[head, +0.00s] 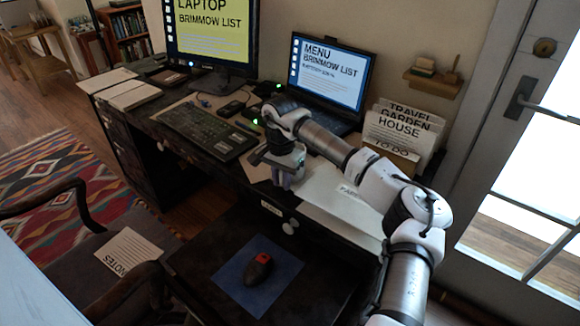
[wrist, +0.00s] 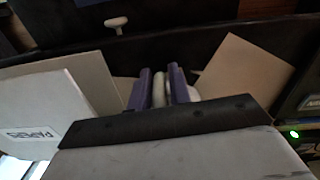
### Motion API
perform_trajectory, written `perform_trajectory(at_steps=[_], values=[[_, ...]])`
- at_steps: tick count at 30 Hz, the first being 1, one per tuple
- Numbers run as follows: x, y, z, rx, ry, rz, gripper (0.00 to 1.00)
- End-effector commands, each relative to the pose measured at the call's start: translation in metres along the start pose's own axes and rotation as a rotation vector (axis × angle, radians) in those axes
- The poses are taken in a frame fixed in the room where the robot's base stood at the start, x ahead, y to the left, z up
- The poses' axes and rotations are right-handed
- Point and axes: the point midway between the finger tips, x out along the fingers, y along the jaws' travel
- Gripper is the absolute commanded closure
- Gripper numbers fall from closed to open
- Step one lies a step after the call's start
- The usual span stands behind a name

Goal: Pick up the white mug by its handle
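The white mug (wrist: 194,93) is mostly hidden behind my gripper in the wrist view. A small white part of it shows just right of the right finger. Its pale, upright handle (wrist: 158,91) shows between the two purple fingers. My gripper (wrist: 161,84) is nearly closed, with the fingers close on both sides of the handle. In the head view my gripper (head: 283,181) points down at the front part of the desk, and I cannot make out the mug there.
The dark desk holds a keyboard (head: 204,129) to the left, a laptop (head: 329,72) behind and a file holder (head: 400,136) to the right. A white paper folder (head: 340,207) lies beside my gripper. Below are an open drawer-like surface with a mouse (head: 258,269), and a chair (head: 75,245).

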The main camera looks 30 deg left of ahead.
Motion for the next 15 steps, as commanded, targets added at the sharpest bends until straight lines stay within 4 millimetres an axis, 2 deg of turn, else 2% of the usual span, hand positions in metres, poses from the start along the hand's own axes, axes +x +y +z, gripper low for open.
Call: perform_trajectory(at_steps=[1, 4, 15], values=[[-0.0001, 0.0000, 0.0000, 0.000, 0.000, 0.000, 0.87], [-0.0002, 0.0000, 0.0000, 0.000, 0.000, 0.000, 1.00], [-0.0009, 0.0000, -0.0002, 0.000, 0.001, 0.000, 1.00]])
